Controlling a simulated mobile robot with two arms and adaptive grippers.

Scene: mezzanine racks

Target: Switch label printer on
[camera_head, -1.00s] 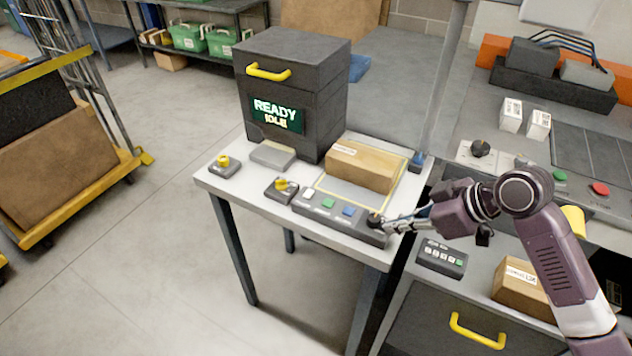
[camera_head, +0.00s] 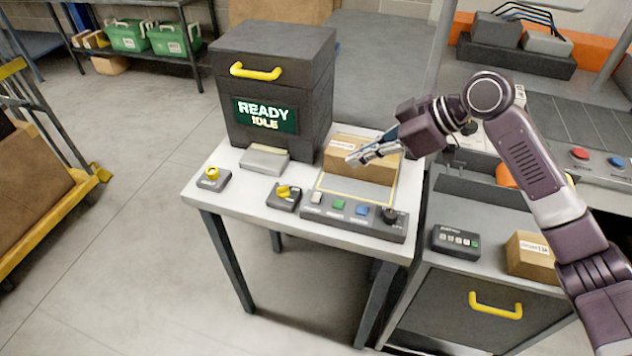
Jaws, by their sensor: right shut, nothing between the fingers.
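The label printer (camera_head: 300,80) appears to be the dark grey cabinet with a yellow handle at the back of a white table. Its screen (camera_head: 265,114) reads "READY IDLE". A control strip (camera_head: 352,220) at the table's front right carries white, green and blue buttons and a black knob (camera_head: 391,215). Two small boxes with yellow knobs, a left one (camera_head: 212,176) and a middle one (camera_head: 284,194), sit on the table. My left gripper is out of view.
The cardboard box lies in a yellow-outlined area on the table. A keypad box (camera_head: 455,242) and another carton (camera_head: 532,255) sit on a cabinet to the right. A trolley (camera_head: 60,200) stands at the left; floor between is clear.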

